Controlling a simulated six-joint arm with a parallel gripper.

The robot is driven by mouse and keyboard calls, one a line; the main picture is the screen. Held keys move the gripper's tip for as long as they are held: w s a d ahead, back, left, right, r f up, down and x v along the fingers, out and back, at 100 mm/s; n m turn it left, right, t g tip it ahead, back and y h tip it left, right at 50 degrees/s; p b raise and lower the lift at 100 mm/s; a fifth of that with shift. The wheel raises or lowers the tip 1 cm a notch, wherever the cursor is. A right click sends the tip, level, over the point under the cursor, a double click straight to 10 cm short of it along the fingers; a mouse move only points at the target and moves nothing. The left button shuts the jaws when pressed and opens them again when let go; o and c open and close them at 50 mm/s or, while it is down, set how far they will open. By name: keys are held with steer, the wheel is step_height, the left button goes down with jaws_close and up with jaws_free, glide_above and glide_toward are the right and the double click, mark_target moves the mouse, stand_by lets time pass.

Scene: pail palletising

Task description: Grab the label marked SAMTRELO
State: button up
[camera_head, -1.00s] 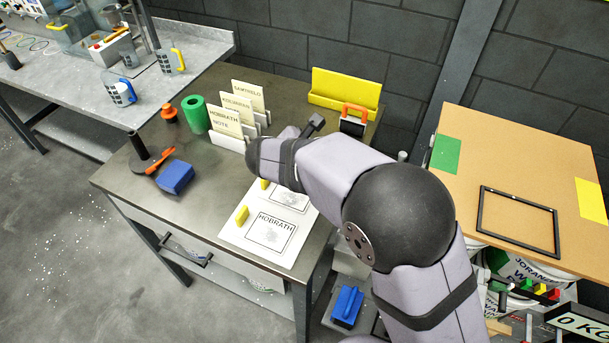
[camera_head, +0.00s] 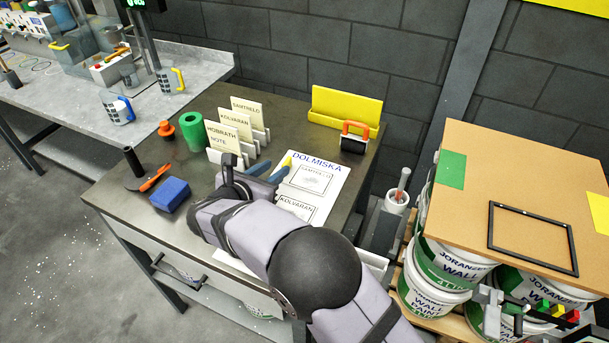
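The SAMTRELO label (camera_head: 246,108) is a cream card standing upright at the back of a row of card holders on the dark table. Its small print is hard to read exactly. The KOLVARAN card (camera_head: 236,122) and HOBRATH card (camera_head: 223,140) stand in front of it. My gripper (camera_head: 270,170) is above the table, to the right of and nearer than the cards, beside the white DOLMISKA sheet (camera_head: 325,172). Its two blue-grey fingers look apart with nothing between them. My arm hides the sheet's lower part.
A NOTE card (camera_head: 217,156) stands at the row's front. A green roll (camera_head: 192,131), an orange knob (camera_head: 166,129) and a blue block (camera_head: 170,194) lie left. A yellow holder (camera_head: 345,104) and an orange-handled tool (camera_head: 355,137) stand at the back right.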

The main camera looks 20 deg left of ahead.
mark_target(286, 162)
steer(key=shift+d+p+x, duration=0.2)
steer(key=shift+p+x, duration=0.55)
steer(key=shift+x, duration=1.8)
steer(key=shift+r, duration=0.1)
steer(key=shift+c, duration=0.3)
jaws_close()
